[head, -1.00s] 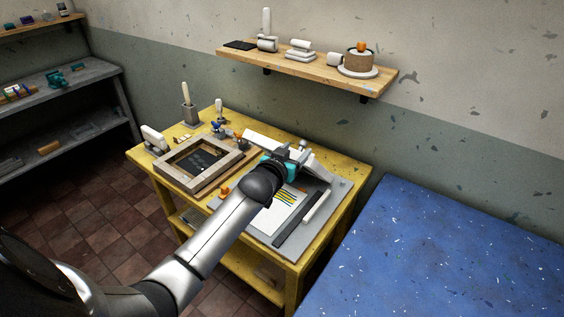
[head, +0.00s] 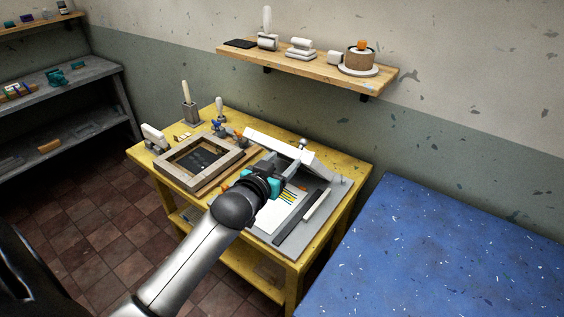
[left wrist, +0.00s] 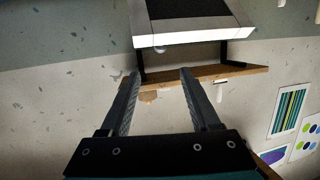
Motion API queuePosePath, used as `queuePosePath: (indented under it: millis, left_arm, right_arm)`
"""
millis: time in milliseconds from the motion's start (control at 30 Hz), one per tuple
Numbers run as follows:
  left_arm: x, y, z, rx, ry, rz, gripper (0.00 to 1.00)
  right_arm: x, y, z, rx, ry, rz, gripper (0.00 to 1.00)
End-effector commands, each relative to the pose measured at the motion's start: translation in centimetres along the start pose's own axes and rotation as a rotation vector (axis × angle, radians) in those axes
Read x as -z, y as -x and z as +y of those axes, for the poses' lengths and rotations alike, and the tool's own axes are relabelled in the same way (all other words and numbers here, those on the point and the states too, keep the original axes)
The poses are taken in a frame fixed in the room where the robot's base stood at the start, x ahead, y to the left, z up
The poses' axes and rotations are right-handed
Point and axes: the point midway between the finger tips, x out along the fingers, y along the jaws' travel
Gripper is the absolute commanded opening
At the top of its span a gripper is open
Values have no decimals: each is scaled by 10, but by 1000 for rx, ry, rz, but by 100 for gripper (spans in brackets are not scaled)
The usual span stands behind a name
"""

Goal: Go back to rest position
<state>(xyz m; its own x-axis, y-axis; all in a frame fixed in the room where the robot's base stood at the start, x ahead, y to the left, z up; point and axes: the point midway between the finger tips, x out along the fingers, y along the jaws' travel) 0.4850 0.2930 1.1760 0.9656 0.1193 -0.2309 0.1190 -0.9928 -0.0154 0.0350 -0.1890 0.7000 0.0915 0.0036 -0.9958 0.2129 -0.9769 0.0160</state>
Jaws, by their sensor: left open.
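The white-edged hinged screen (head: 320,167) stands tilted up at the back of its grey base board (head: 340,200) on the yellow table. In the left wrist view the screen (left wrist: 195,36), with a dark middle, is at the top, beyond my fingers. A small knob (head: 303,143) shows at its upper edge in the head view. My left gripper (head: 284,166) is open, in front of the screen and above the board. In the left wrist view, nothing is between its fingers (left wrist: 158,75). My right gripper is not in view.
A striped paper sheet (head: 283,213) and a dark bar (head: 297,224) lie on the board. A wooden frame (head: 180,181) lies to the left on the yellow table (head: 137,152). A wall shelf (head: 310,67) hangs behind. A blue surface (head: 450,260) is at the right.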

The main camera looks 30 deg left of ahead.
Motion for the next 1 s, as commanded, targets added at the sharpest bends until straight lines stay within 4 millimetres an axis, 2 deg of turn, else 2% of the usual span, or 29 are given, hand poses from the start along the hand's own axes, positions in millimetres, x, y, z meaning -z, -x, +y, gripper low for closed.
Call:
queuePosePath:
  millis: [333,467,567,700,800,1000]
  left_arm:
    - [-2,0,1,-1,-1,-6,63]
    - [-22,12,11,-4,-14,-80,63]
    - [-54,36,27,-13,-38,-211,63]
    - [-105,88,53,-45,-89,-449,63]
    - [-132,128,68,-75,-123,-601,63]
    - [-162,192,86,-135,-172,-817,63]
  right_arm:
    - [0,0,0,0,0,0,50]
    - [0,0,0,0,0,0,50]
    - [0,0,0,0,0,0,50]
    - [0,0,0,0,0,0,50]
    - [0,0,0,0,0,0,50]
    - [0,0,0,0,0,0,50]
